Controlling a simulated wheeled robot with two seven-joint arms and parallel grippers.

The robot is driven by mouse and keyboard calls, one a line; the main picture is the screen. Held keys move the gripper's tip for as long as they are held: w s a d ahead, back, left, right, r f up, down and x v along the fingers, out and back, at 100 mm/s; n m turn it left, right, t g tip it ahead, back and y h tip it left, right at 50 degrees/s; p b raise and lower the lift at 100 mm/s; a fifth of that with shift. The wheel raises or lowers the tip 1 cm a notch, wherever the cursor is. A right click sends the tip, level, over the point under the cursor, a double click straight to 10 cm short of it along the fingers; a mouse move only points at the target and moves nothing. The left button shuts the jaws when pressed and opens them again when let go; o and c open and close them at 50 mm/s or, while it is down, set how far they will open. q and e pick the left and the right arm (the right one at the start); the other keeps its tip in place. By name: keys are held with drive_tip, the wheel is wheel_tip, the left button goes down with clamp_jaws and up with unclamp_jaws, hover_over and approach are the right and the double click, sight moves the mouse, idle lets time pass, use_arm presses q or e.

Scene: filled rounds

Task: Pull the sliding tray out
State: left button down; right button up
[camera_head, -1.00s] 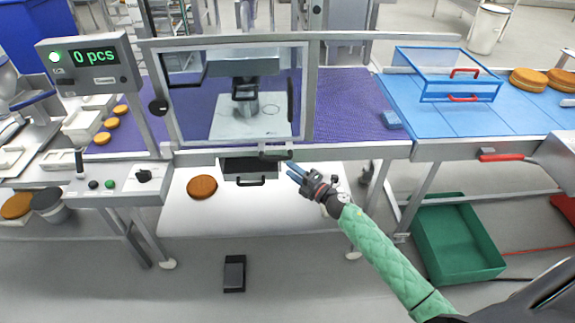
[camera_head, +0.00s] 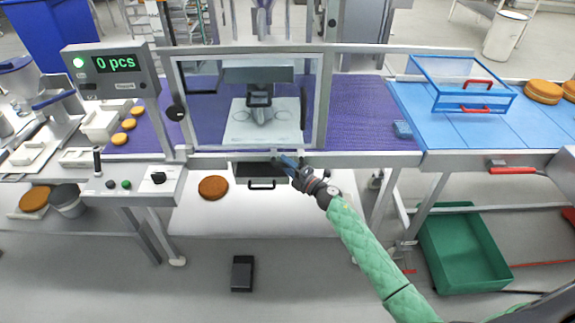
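The sliding tray (camera_head: 244,171) is a dark, shallow tray under the front rail of the machine, with a black bar handle (camera_head: 262,184) on its front. Only its front part shows. My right gripper (camera_head: 281,162) has dark blue fingers and comes in from the lower right on a green-sleeved arm. Its fingertips overlap the tray's right end and the rail's lower edge in the picture. They are up and right of the handle and not around it. The fingers are too small to tell whether they are open. My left gripper is not in view.
A brown round (camera_head: 213,187) lies on the white surface left of the tray. A clear guard door (camera_head: 176,130) stands above the rail. A control box (camera_head: 135,185) is at left, a green crate (camera_head: 465,280) at lower right. The space in front of the tray looks clear.

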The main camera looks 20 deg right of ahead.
clamp_jaws()
